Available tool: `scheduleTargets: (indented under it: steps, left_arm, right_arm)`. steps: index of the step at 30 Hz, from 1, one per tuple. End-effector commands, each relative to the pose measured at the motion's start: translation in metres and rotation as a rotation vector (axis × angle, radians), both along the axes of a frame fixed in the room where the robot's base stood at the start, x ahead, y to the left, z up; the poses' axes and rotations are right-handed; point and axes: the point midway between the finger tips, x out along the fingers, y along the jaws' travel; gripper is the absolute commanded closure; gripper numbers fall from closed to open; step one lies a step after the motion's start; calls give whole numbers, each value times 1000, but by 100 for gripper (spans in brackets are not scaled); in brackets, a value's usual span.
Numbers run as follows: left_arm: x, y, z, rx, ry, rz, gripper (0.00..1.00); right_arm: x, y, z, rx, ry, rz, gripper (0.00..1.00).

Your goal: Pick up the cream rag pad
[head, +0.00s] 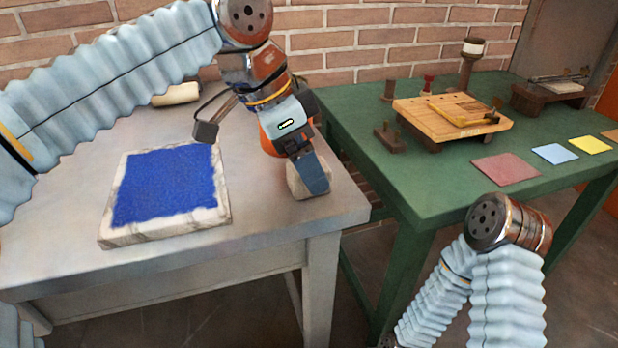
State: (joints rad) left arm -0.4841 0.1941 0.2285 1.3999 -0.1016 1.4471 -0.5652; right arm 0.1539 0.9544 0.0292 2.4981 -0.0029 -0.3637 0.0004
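The cream rag pad (296,184) is a small pale block at the right end of the grey table. My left gripper (303,178) points down at it. The pad looks at or very near the table top. My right arm enters at the lower right, and its gripper is out of view.
A pale slab with a blue inked face (165,187) lies left of the pad. A cream roller (176,94) lies behind my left arm. The green table (440,190) at right holds a wooden board (455,117), several dark wooden pieces and coloured cards. A brick wall stands behind.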

Motion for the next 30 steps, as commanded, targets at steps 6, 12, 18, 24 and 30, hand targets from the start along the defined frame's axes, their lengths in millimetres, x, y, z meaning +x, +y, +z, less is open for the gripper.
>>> scheduleTargets:
  steps: [6, 12, 18, 24, 30]
  left_arm:
    - [3, -8, -21, 0, 0, 1, 15]
    - [3, -8, -21, -1, -1, 1, 15]
    - [3, -8, -20, -1, -1, 1, 46]
    - [3, -8, -20, -1, -1, 1, 70]
    - [3, -8, -20, -1, -1, 1, 71]
  right_arm:
    - [0, 0, -4, -1, 0, -1, 0]
    - [0, 0, -4, -1, 0, -1, 0]
    - [0, 0, -4, 0, -1, -1, 0]
    - [0, 0, -4, 0, -1, -1, 0]
    - [0, 0, -4, 0, -1, -1, 0]
